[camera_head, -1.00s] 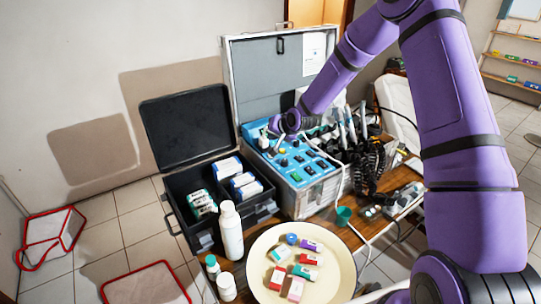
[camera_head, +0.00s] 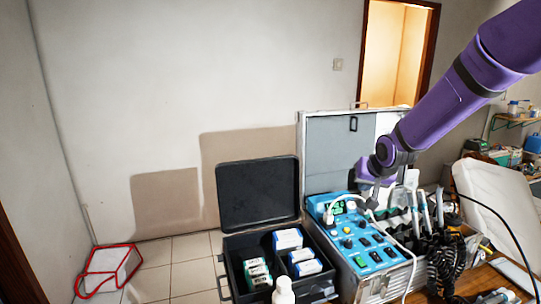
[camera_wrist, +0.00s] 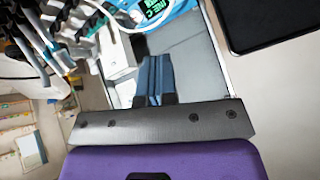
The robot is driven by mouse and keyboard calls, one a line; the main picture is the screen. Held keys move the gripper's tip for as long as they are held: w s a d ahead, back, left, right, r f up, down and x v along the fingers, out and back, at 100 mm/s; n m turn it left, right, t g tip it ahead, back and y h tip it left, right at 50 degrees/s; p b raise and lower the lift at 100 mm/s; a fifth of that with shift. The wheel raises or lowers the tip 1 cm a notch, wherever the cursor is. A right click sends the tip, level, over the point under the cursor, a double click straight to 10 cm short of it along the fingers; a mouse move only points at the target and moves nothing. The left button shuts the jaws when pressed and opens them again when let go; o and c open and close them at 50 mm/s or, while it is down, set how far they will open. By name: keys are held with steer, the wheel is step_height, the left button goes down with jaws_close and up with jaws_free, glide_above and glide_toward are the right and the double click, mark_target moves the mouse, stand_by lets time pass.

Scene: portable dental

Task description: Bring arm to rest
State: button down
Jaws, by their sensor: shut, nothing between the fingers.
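My purple arm reaches in from the upper right in the head view. My gripper (camera_head: 368,200) hangs over the back of the blue control panel (camera_head: 350,236) of an open metal case, in front of its raised lid (camera_head: 330,150). In the wrist view my gripper (camera_wrist: 154,60) shows its two fingers together with nothing between them. The lit green display (camera_wrist: 154,8) of the panel lies beyond the fingertips there. Whether the fingertips touch the case or cables cannot be told.
Handpieces and coiled cables (camera_head: 440,225) crowd the case's right side. A black open box (camera_head: 228,250) with small packs stands to its left, a white bottle (camera_head: 284,292) in front. A cream chair (camera_head: 495,200) stands at the right. The wall space above the black box is free.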

steer(key=s+d+r+g+h, duration=0.1)
steer(key=s+r, duration=0.4)
steer(key=s, duration=0.4)
steer(key=s+d+r+n, duration=0.1)
steer(key=s+r, duration=0.4)
steer(key=s, duration=0.3)
steer(key=s+d+r+g+h, duration=0.1)
steer(key=s+r, duration=0.4)
steer(key=s, duration=0.4)
steer(key=s+y, duration=0.1)
steer(key=s, duration=1.1)
steer(key=shift+d+f+n, duration=0.2)
steer(key=shift+d+n, duration=0.05)
steer(key=shift+n, duration=0.15)
